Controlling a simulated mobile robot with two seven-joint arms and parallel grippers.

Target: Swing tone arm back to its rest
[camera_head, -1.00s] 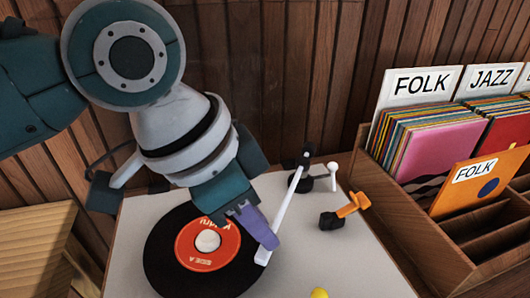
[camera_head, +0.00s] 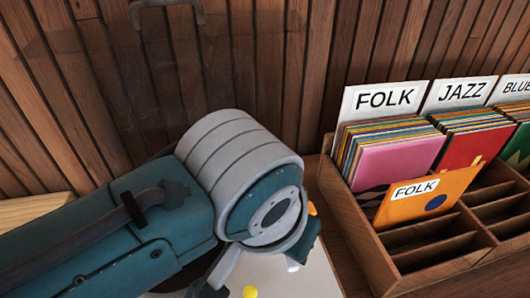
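My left arm comes in from the left and covers most of the turntable (camera_head: 310,279). A small white piece (camera_head: 292,264), which looks like the head end of the tone arm, shows just below my wrist; the rest of the tone arm is hidden. A bit of orange (camera_head: 312,208), the rest's clip, shows at my wrist's right edge, its post hidden. I cannot see whether the tone arm touches the rest. My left gripper's fingers are hidden behind the arm. My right gripper is not in view.
A wooden record bin (camera_head: 362,245) stands close to the turntable's right, with FOLK, JAZZ and BLUES dividers and an orange FOLK sleeve (camera_head: 425,198) in front. A yellow knob (camera_head: 250,292) is at the bottom edge. A plank wall (camera_head: 300,70) stands behind.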

